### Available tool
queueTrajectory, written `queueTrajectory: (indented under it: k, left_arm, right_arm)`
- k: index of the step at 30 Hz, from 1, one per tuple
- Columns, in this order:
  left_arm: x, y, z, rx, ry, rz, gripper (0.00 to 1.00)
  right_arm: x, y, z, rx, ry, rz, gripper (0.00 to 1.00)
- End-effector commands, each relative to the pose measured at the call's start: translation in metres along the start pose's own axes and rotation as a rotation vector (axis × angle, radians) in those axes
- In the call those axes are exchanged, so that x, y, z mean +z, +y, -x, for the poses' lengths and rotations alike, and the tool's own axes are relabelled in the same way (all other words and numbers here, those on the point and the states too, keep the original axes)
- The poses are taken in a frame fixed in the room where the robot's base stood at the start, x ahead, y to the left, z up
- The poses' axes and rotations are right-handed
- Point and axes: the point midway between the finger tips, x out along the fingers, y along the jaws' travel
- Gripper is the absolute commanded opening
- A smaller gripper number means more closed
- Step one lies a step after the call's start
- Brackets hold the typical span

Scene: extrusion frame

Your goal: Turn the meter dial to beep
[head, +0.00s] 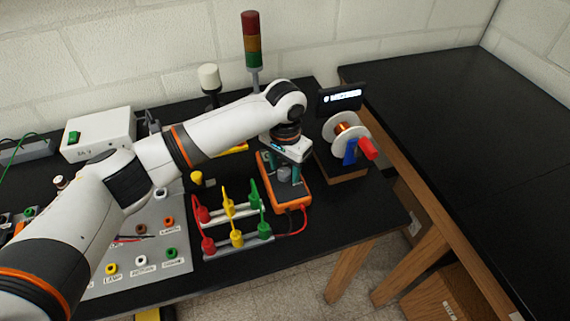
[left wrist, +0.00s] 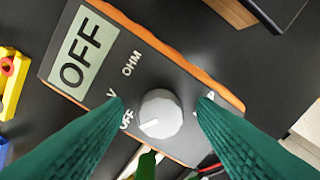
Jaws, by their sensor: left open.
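The orange-edged meter (head: 290,193) lies on the black bench under my left gripper. In the left wrist view its display (left wrist: 83,52) reads OFF. Its grey dial (left wrist: 160,113) has a white pointer mark that faces the OFF label (left wrist: 127,119). An OHM label (left wrist: 131,63) and a partly covered V label are also on its face. My left gripper (head: 284,172) points down over the meter. Its green fingers (left wrist: 160,115) are open on either side of the dial, with a gap visible on both sides. My right gripper is not in view.
Red, yellow and green plugs (head: 237,239) stand in racks just left of the meter, and a red lead runs to the meter. A spool with a crank (head: 346,133) and a small display (head: 341,98) stand to the right. A signal tower (head: 251,45) stands behind.

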Motion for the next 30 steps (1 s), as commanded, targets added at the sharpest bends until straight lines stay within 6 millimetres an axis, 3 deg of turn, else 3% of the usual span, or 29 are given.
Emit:
queueTrajectory:
  k: [7, 16, 30]
  left_arm:
    - [0.000, 0.000, -0.001, 0.000, 0.000, -0.001, 0.52]
    - [0.000, 0.000, -0.001, 0.000, 0.000, -0.001, 0.07]
    - [0.000, -0.001, 0.002, -0.002, 0.001, -0.125, 0.07]
  right_arm:
    - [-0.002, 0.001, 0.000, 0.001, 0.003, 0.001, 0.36]
    - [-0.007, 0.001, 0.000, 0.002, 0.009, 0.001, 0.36]
    - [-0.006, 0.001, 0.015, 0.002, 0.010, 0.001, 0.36]
